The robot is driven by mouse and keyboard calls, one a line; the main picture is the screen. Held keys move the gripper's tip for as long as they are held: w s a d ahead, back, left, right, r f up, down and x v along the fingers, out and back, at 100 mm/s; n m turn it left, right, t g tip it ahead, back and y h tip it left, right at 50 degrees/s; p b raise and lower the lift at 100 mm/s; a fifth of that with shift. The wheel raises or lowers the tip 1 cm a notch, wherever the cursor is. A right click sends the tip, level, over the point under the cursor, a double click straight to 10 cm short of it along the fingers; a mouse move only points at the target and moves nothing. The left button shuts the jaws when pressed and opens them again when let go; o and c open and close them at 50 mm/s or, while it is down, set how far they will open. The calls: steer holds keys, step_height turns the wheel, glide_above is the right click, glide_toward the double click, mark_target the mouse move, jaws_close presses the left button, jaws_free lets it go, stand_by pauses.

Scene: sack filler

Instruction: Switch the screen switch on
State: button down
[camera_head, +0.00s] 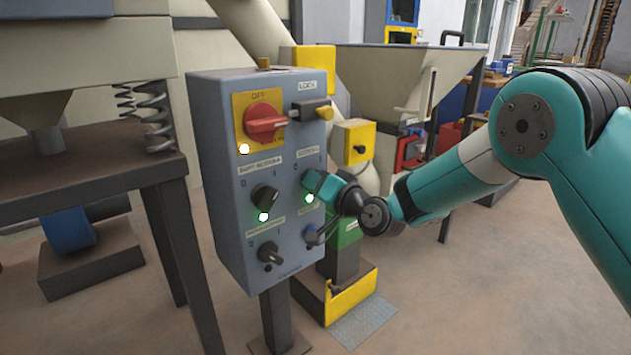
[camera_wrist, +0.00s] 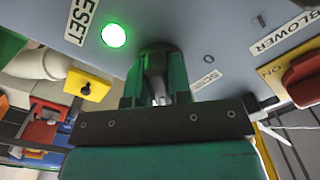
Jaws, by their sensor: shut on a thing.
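The grey-blue control panel (camera_head: 222,200) stands on a post in the head view. My gripper (camera_head: 318,184) is at its right side, below a small label. In the wrist view, my gripper (camera_wrist: 155,90) has its two green fingers shut on the dark knob of the screen switch (camera_wrist: 155,66). A partly hidden label starting "SCR" and a "0" mark are beside it. A round lamp (camera_wrist: 114,35) next to the knob glows green; this lamp also shows lit in the head view (camera_head: 309,198). My gripper hides the knob in the head view, and its exact angle is unclear.
A hopper (camera_head: 400,80) stands behind.

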steer(key=c, duration=1)
jaws_free()
steer(key=shift+c, duration=0.2)
steer(key=b+v, duration=0.2)
steer(key=v, duration=1.5)
steer(key=shift+s+b, duration=0.2)
steer(key=shift+b, duration=0.2)
steer(key=shift+d+r, duration=0.1)
steer(key=shift+d, duration=0.05)
